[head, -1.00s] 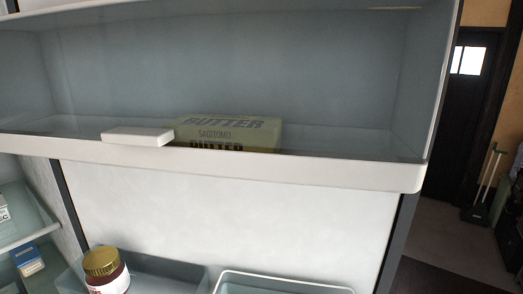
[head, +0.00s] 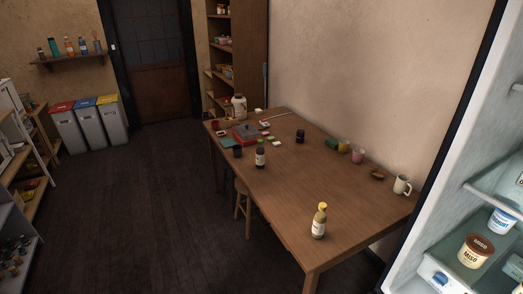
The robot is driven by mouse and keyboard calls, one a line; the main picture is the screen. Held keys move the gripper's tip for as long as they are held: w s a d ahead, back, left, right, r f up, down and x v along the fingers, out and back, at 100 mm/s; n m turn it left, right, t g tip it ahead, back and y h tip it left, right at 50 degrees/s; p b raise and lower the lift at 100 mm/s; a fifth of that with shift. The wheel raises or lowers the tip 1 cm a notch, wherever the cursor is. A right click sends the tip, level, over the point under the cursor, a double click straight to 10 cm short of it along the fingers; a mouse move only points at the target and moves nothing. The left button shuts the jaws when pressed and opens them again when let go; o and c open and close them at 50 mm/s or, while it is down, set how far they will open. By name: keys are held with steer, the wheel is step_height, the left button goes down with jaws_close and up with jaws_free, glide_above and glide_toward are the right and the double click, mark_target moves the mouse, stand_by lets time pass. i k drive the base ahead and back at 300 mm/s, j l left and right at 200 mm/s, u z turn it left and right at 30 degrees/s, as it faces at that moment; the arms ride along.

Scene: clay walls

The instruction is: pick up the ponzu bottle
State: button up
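A bottle with a yellow cap, an amber body and a pale label (head: 319,222) stands upright near the front edge of the wooden table (head: 290,195) in the head view. Neither label is readable at this size, so I cannot tell for sure which is the ponzu bottle. My gripper is not in view.
A white mug (head: 402,185) stands at the table's right. A stool (head: 243,203) is partly under its left side. The open fridge (head: 452,215) with tubs is at right. Bins (head: 88,124) stand at back left. Dark floor (head: 150,215) left of the table is clear.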

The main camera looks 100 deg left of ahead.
mark_target(260, 151)
steer(key=u, duration=2.75)
steer(key=i+j+z, duration=0.1)
steer(key=i+j, duration=0.15)
steer(key=i+j+z, duration=0.2)
steer(key=i+j, duration=0.2)
steer(key=j, duration=0.2)
steer(key=i+j+z, duration=0.25)
steer(key=j, duration=0.4)
steer(key=i+j+z, duration=0.1)
steer(key=i+j, duration=0.2)
steer(key=i+j+z, duration=0.1)
steer(key=j, duration=0.3)
steer(key=i+j+z, duration=0.1)
steer(key=j, duration=0.3)
steer(key=i, duration=0.1)
